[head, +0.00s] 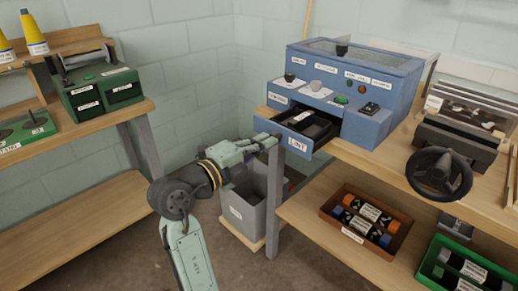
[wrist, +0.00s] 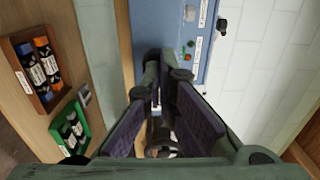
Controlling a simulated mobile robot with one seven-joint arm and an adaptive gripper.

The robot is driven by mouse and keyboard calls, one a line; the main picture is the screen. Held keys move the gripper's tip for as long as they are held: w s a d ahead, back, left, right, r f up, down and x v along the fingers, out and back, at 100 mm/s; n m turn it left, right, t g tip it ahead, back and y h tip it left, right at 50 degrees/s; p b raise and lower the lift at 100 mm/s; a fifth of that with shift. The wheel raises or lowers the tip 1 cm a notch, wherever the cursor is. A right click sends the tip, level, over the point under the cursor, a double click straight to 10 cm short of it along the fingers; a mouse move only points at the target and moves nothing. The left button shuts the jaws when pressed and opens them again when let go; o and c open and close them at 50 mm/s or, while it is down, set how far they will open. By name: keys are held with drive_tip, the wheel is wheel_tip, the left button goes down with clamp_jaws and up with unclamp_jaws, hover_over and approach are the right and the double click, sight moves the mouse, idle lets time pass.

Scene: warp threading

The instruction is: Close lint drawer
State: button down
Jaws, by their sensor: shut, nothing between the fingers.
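The lint drawer (head: 265,126), a blue front with a white LINT label and a dark tray behind it, sticks out of the lower left of the blue machine (head: 340,75) in the head view. The drawer stands open. My gripper (head: 268,142) is at the left part of the drawer front, on its outer side. I cannot tell whether it touches the front. In the wrist view my gripper's fingers (wrist: 167,72) come together at the tips with nothing between them. The machine's blue panel (wrist: 170,25) shows beyond them; the drawer is mostly hidden there.
The wooden bench (head: 390,165) carries the machine and a black handwheel (head: 438,172). Its lower shelf holds a brown tray (head: 328,216) and a green tray (head: 430,268) of spools. A grey bin (head: 236,212) stands beside the bench leg. A second bench with a green box (head: 100,92) is at left.

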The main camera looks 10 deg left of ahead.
sight(300, 123)
drive_tip(key=b+x, duration=0.6)
drive_tip(key=x, duration=0.6)
drive_tip(key=shift+w+d+f, duration=0.1)
drive_tip(key=shift+f, duration=0.05)
drive_tip(key=shift+w+d+b, duration=0.3)
drive_tip(key=shift+w, duration=0.15)
drive_tip(key=shift+w+r, duration=0.1)
drive_tip(key=shift+r, duration=0.15)
drive_tip(key=shift+f, duration=0.1)
